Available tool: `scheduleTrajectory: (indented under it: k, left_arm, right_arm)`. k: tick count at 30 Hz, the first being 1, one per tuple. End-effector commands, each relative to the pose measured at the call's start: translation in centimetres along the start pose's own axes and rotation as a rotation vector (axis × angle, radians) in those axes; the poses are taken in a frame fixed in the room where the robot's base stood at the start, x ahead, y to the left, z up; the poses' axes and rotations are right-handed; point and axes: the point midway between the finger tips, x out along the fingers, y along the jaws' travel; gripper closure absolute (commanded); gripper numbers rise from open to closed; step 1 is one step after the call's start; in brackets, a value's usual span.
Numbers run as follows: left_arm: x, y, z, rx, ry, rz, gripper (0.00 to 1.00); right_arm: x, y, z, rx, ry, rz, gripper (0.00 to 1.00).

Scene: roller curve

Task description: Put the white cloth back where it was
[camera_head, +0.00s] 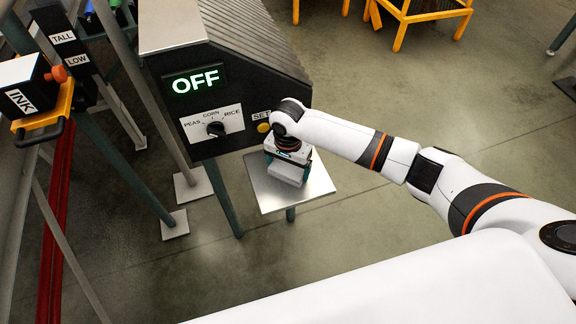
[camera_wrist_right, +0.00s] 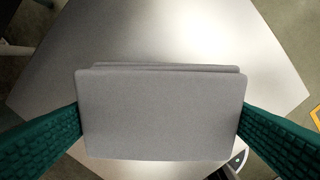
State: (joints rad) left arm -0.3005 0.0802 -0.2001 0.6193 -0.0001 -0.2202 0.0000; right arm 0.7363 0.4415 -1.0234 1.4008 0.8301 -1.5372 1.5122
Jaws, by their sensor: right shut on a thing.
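The white cloth (camera_wrist_right: 162,115) is a flat folded pad that looks light grey in the right wrist view. It sits between the two green fingers of my right gripper (camera_wrist_right: 162,118), which is shut on its left and right edges. In the head view my right gripper (camera_head: 287,163) points down over a square metal shelf (camera_head: 262,197), with the cloth (camera_head: 288,175) under it. The shelf also shows behind the cloth in the right wrist view (camera_wrist_right: 45,75). I cannot tell whether the cloth touches the shelf. My left gripper is not in view.
A dark machine (camera_head: 255,75) with a lit OFF display (camera_head: 195,81), a selector knob (camera_head: 215,129) and a yellow SET button (camera_head: 264,127) stands directly behind the shelf. An INK box (camera_head: 22,90) is at the left. Open floor (camera_head: 400,130) lies to the right.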

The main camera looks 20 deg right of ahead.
Motion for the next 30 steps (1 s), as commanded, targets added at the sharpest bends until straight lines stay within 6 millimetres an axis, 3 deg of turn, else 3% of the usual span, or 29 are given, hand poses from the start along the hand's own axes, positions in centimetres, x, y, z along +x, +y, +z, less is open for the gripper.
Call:
scheduleTrajectory:
  k: [8, 9, 10, 18, 23, 30]
  left_arm:
    - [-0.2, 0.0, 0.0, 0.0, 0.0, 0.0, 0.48]
    - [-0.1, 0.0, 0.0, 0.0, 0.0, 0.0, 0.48]
    - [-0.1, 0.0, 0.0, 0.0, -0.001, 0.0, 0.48]
    - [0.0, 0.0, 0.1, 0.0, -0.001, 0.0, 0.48]
    - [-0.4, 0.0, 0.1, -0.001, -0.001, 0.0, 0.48]
    - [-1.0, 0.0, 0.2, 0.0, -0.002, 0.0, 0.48]
  right_arm:
    - [0.2, 0.0, 0.0, 0.0, 0.0, 0.001, 0.31]
    - [0.2, 0.1, 0.0, -0.001, -0.001, 0.001, 0.03]
    - [0.2, 0.1, 0.0, -0.001, -0.001, 0.001, 0.0]
    - [-0.1, 0.0, 0.0, -0.001, -0.001, 0.001, 0.0]
    - [-2.3, 0.1, 0.0, -0.002, 0.0, 0.003, 0.0]
    - [-7.6, 0.1, 0.0, -0.002, -0.001, 0.004, 0.0]
